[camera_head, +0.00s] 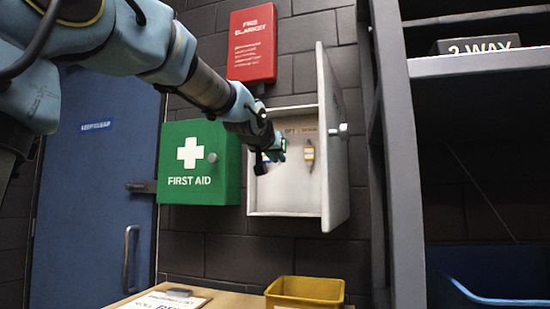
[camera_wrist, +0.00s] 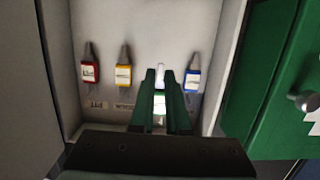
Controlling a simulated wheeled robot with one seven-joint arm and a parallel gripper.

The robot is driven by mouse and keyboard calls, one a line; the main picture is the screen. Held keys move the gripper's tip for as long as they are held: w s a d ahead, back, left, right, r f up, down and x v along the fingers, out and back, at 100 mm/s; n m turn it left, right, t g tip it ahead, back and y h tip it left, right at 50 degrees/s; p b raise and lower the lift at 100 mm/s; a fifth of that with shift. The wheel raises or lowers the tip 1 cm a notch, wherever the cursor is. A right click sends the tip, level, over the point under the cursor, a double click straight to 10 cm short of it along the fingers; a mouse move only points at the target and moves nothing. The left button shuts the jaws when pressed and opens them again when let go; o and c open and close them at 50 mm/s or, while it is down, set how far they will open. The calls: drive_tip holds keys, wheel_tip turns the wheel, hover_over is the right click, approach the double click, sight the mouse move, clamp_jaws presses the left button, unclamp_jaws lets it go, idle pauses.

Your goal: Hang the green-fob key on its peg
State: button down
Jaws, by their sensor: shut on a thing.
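My gripper (camera_head: 274,154) reaches into the open grey key cabinet (camera_head: 285,206) on the brick wall. In the wrist view its two fingers (camera_wrist: 161,84) are shut on the green-fob key (camera_wrist: 160,104), whose pale label and light upper part show between them. A red-fob key (camera_wrist: 90,72), a yellow-fob key (camera_wrist: 123,76) and a blue-fob key (camera_wrist: 192,81) hang on the back panel, with the held key in front of the space between yellow and blue. The yellow-fob key (camera_head: 309,153) also shows in the head view. The peg behind my fingers is hidden.
The cabinet door (camera_head: 335,150) stands open on the right, beside a grey shelf post (camera_head: 396,150). A green first aid box (camera_head: 199,163) is close on the left. A red fire blanket box (camera_head: 252,45) is above. A yellow bin (camera_head: 305,292) and clipboard (camera_head: 165,300) lie below.

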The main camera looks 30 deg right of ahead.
drive_tip(key=shift+r+p+x, duration=0.15)
drive_tip(key=shift+p+x, duration=0.1)
drive_tip(key=shift+x, duration=1.6)
drive_tip(key=shift+r+p+x, duration=0.15)
drive_tip(key=shift+p+x, duration=0.1)
drive_tip(key=shift+x, duration=1.55)
drive_tip(key=shift+w, duration=0.15)
drive_tip(key=c, duration=0.8)
unclamp_jaws()
drive_tip(key=b+v, duration=0.1)
drive_tip(key=v, duration=0.9)
drive_tip(key=shift+s+a+b, duration=0.2)
drive_tip(key=shift+s+b, duration=0.15)
drive_tip(key=shift+b, duration=0.05)
